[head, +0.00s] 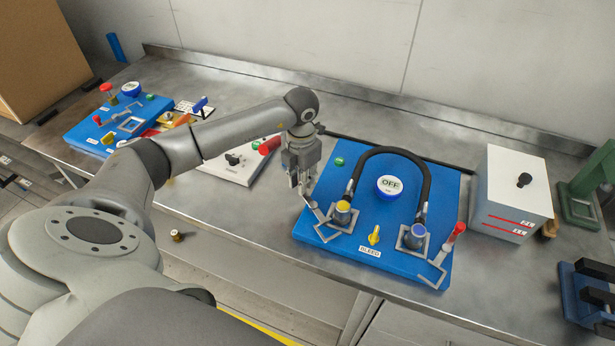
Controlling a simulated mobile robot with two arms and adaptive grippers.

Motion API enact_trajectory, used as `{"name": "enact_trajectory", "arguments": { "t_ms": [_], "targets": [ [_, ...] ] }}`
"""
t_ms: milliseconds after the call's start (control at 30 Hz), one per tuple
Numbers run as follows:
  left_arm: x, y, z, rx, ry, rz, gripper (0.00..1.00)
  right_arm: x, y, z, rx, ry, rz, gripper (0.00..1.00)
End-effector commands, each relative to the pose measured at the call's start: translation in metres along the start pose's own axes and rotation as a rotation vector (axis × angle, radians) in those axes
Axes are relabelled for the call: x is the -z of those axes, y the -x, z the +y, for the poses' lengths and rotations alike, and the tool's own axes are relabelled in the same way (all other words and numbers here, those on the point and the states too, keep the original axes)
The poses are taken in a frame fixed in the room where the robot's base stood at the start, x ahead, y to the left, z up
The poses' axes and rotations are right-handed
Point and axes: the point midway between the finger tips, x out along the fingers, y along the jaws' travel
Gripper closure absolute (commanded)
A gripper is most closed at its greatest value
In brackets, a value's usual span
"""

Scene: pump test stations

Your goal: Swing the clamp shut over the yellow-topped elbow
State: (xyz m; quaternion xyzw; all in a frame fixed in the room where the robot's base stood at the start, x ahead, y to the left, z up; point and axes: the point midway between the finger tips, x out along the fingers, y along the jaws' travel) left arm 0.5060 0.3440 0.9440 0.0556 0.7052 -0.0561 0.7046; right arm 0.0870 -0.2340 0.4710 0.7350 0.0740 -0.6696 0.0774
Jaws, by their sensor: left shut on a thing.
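The yellow-topped elbow (343,211) stands at the left end of the black hose (388,152) on the blue pump station (320,244). Its grey metal clamp (318,212) reaches from beside the elbow out to the upper left, so it stands open, not over the elbow. My left gripper (301,186) is at the clamp's outer end, shut on its handle; the fingers hide most of that handle. The blue-topped elbow (415,235) at the hose's right end has its own clamp with a red handle (458,230). My right gripper is not in view.
A round OFF display (390,187) and a yellow knob (374,235) sit between the elbows. A white box (512,190) stands to the right. A white panel (240,165) and another blue station (85,128) lie left. The bench's front edge is close to the station.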

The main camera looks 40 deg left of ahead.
Motion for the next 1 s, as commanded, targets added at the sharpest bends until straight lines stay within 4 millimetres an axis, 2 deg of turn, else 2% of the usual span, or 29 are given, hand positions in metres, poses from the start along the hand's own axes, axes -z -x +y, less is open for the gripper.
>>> {"name": "enact_trajectory", "arguments": {
  "t_ms": [500,700,1000],
  "targets": [
    [0.025,0.001,0.002,-0.001,0.457,-0.005,1.0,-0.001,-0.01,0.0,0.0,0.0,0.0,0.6],
    [0.031,0.001,0.001,0.0,0.575,-0.005,1.0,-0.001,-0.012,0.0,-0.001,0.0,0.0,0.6],
    [0.035,0.002,-0.001,0.0,0.662,-0.006,1.0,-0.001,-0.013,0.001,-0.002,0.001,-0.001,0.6]
  ]
}}
